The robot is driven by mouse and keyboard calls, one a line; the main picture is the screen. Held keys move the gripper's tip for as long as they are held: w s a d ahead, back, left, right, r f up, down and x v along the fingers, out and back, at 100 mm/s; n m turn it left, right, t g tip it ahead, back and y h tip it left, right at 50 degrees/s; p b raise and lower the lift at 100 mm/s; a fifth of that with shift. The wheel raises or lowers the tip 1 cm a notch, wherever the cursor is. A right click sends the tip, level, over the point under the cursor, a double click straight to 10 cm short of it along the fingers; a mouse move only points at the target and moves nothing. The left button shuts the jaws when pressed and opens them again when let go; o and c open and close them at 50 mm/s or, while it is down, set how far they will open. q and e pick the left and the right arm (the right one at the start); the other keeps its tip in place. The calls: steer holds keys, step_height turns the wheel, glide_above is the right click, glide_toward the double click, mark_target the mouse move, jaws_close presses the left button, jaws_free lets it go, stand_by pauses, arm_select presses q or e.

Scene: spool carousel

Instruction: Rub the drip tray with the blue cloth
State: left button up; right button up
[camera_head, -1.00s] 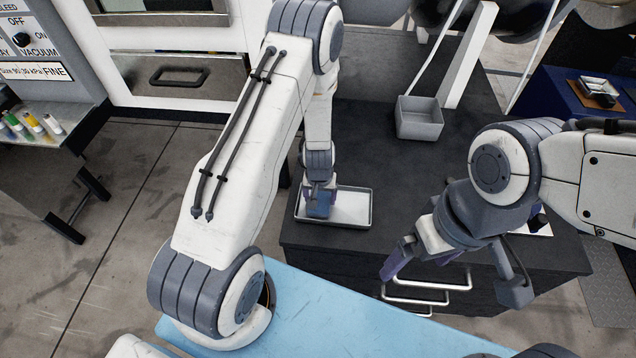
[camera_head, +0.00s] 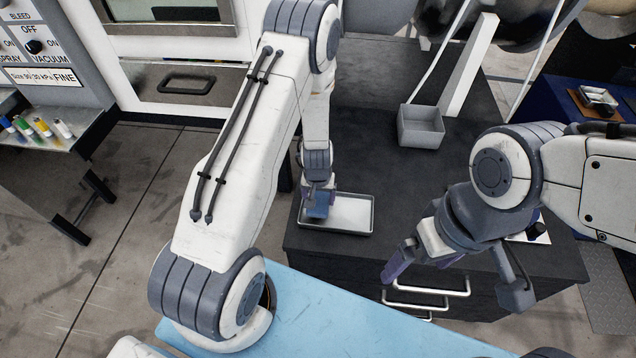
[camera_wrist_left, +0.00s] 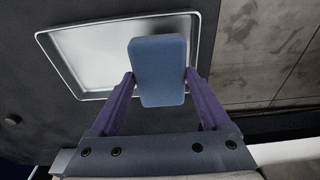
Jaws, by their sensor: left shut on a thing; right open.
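The drip tray (camera_head: 352,212) is a shallow pale metal tray with a raised rim on the dark cabinet top. It also shows in the left wrist view (camera_wrist_left: 90,60). My left gripper (camera_head: 318,212) points down over the tray's left part. It is shut on the blue cloth (camera_wrist_left: 158,70), a folded pad between its purple fingers. The cloth also shows in the head view (camera_head: 316,205). I cannot tell whether the cloth touches the tray floor. My right gripper (camera_head: 452,278) is open and empty, in front of the cabinet's right part.
A grey open box (camera_head: 421,128) stands on the cabinet top (camera_head: 375,155) behind the tray. A white slanted post (camera_head: 468,70) rises beside it. Drawer handles (camera_head: 430,292) stick out of the cabinet front near my right gripper. A light blue surface (camera_head: 330,318) lies in front.

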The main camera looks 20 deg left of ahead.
arm_select(q)
steer(key=shift+r+p, duration=2.05)
steer(key=shift+r, duration=0.4)
steer(key=shift+f, duration=0.1)
